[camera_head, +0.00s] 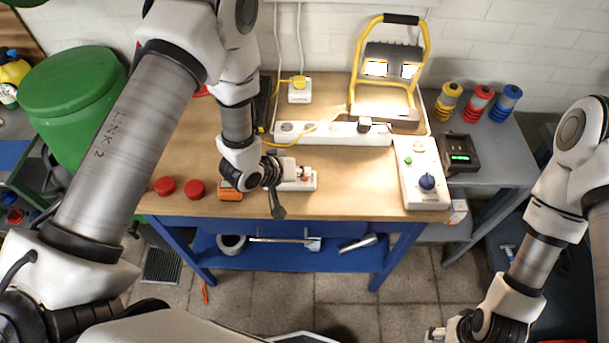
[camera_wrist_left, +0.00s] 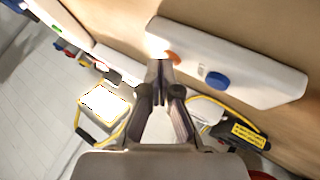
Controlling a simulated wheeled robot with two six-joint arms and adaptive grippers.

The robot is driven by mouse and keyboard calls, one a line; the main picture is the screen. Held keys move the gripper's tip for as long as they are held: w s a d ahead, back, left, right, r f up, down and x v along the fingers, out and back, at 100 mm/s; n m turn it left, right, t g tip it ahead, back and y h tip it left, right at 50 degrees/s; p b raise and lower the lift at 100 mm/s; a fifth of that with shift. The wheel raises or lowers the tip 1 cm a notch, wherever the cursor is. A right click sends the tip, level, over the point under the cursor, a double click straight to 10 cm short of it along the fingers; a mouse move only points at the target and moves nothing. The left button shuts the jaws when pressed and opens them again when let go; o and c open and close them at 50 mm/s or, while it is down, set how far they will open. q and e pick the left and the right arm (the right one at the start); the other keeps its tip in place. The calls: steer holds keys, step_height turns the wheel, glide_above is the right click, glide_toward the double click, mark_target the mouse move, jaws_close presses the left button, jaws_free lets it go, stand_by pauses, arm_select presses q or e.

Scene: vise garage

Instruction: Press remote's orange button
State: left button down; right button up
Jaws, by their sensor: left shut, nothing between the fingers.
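The remote (camera_head: 310,184) is a white box lying on the workbench, partly covered by my left arm in the head view. In the left wrist view the remote (camera_wrist_left: 262,72) shows a blue button (camera_wrist_left: 217,81) and an orange button (camera_wrist_left: 173,57) near its end. My left gripper (camera_wrist_left: 160,68) is shut and empty, its fingertips right beside the orange button; I cannot tell whether they touch it. In the head view my left gripper (camera_head: 297,172) is over the remote. My right gripper (camera_head: 436,333) is at the bottom edge, away from the bench; its fingers are unclear.
A white control box (camera_head: 420,180) with a green button and blue knob stands at the bench's right. A power strip (camera_head: 340,133) and a yellow work lamp (camera_head: 387,100) are behind the remote. Red round pieces (camera_head: 180,188) lie left.

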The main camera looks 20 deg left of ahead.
stand_by(0.3)
arm_select(q)
steer(key=shift+r+p, duration=0.75)
steer(key=shift+r, duration=0.1)
step_height(320, 180, up, 5)
steer(key=p, duration=0.4)
stand_by(0.5)
